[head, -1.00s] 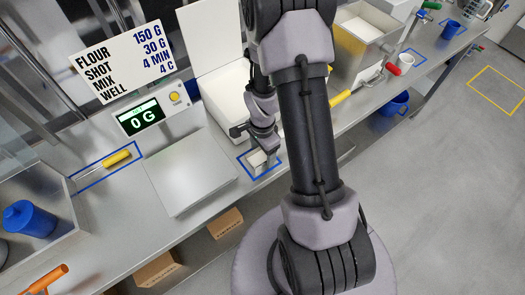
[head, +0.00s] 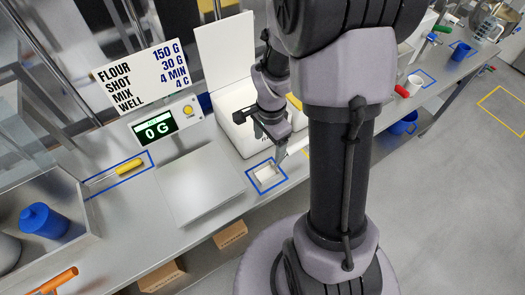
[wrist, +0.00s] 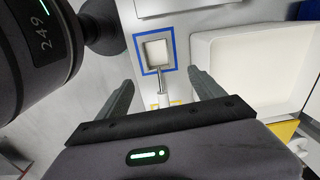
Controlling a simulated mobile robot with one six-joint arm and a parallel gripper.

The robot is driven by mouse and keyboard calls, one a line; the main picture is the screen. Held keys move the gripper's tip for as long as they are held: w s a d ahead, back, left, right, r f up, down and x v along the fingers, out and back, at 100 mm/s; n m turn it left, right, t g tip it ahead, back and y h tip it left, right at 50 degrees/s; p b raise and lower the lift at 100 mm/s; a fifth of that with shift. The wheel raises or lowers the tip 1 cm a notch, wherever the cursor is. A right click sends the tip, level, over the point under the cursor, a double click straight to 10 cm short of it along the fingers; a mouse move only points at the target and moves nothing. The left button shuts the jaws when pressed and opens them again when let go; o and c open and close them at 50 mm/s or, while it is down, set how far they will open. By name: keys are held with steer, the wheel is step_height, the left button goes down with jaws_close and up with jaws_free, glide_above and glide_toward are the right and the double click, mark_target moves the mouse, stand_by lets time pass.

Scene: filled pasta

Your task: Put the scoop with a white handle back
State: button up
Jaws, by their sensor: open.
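The scoop (wrist: 155,52) has a pale square bowl inside a blue square outline on the counter. It also shows in the head view (head: 266,173). In the wrist view its thin handle runs from the bowl towards my gripper (wrist: 161,79). The two fingers are apart, one on each side of the handle, with no visible contact. The far end of the handle is hidden by my gripper body. In the head view my gripper (head: 281,150) is just right of the bowl. Its height above the handle is hard to judge.
A white open bin (head: 236,118) stands close behind the scoop. A scale (head: 200,186) with a display reading 0 G lies to the left. A yellow-handled tool (head: 129,166) lies in another blue outline. The counter's front edge is close to the scoop.

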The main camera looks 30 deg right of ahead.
steer(key=s+a+r+n+t, duration=0.15)
steer(key=a+r+n, duration=0.35)
steer(key=r, duration=0.7)
steer(key=s+a+r+n+t+y, duration=0.2)
steer(key=s+a+r+n+t, duration=0.2)
steer(key=s+a+r+n, duration=0.55)
step_height(320, 180, down, 15)
steer(key=m+b, duration=0.2)
steer(key=b, duration=1.3)
steer(key=shift+s+a+b, duration=0.3)
steer(key=shift+s+a, duration=0.1)
steer(key=shift+a, duration=0.05)
